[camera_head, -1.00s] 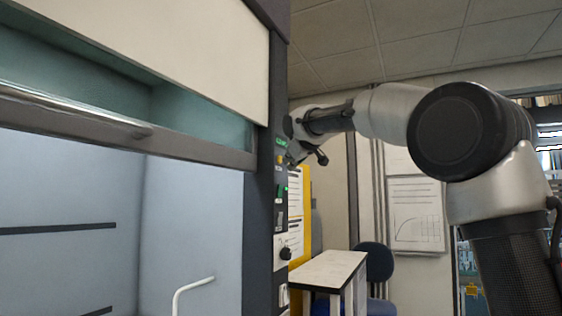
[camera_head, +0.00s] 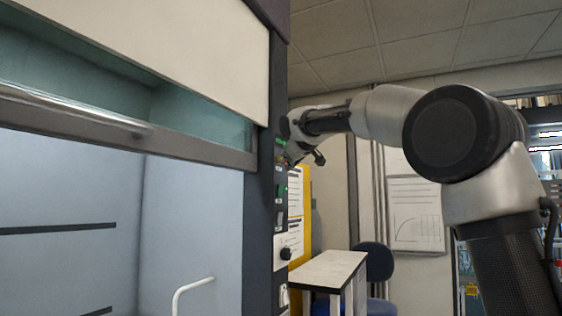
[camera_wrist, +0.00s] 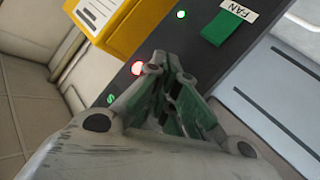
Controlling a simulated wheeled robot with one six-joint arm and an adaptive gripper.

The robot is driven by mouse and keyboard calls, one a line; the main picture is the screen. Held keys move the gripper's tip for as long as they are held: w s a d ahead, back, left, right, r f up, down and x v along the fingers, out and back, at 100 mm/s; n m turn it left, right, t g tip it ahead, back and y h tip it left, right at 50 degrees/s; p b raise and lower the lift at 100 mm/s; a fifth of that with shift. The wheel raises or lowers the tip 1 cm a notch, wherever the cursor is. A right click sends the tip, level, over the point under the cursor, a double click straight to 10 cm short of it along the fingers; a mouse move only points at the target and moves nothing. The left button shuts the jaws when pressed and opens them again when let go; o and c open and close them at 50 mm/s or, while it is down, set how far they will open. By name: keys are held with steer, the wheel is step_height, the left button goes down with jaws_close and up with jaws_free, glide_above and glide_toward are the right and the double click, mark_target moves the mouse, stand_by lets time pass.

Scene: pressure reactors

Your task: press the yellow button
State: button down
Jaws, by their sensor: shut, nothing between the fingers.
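The dark control panel (camera_head: 264,215) is the narrow upright strip on the right side of the fume hood. It also crosses the wrist view (camera_wrist: 203,42) diagonally. My gripper (camera_head: 289,158) is at the upper part of this panel, its fingers shut and empty. In the wrist view the shut fingertips (camera_wrist: 167,62) lie over the panel, beside a lit red light (camera_wrist: 137,68). I cannot make out the yellow button clearly now; the fingers may cover it. Whether the tips touch the panel cannot be told.
A green switch (camera_wrist: 222,27) labelled FAN and a small green light (camera_wrist: 181,14) are on the panel near the fingers. A yellow cabinet (camera_wrist: 125,25) with papers stands beside the panel. A white-topped table (camera_head: 328,270) and a blue chair (camera_head: 378,262) stand beyond.

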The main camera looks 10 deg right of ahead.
steer(key=shift+s+d, duration=0.5)
steer(key=shift+d, duration=0.15)
steer(key=shift+s+d, duration=0.75)
steer(key=shift+d, duration=0.3)
steer(key=shift+s+d, duration=0.75)
steer(key=shift+d, duration=0.25)
steer(key=s+f+m+g+h, duration=0.1)
steer(key=s+f+m+g, duration=0.2)
steer(key=f, duration=1)
steer(key=s+d+f+m+g, duration=0.1)
steer(key=s+d+f, duration=0.3)
steer(key=s+f, duration=0.5)
steer(key=s+d+f+m+g+h, duration=0.1)
steer(key=s+d+f, duration=0.4)
steer(key=s, duration=1.2)
steer(key=s+d+f+m+g, duration=0.2)
steer(key=s+d+f+g, duration=0.2)
steer(key=s+f, duration=0.9)
steer(key=shift+s+d+f+m+g+h, duration=0.2)
steer(key=shift+f+m+g+h, duration=0.15)
steer(key=shift+g, duration=0.25)
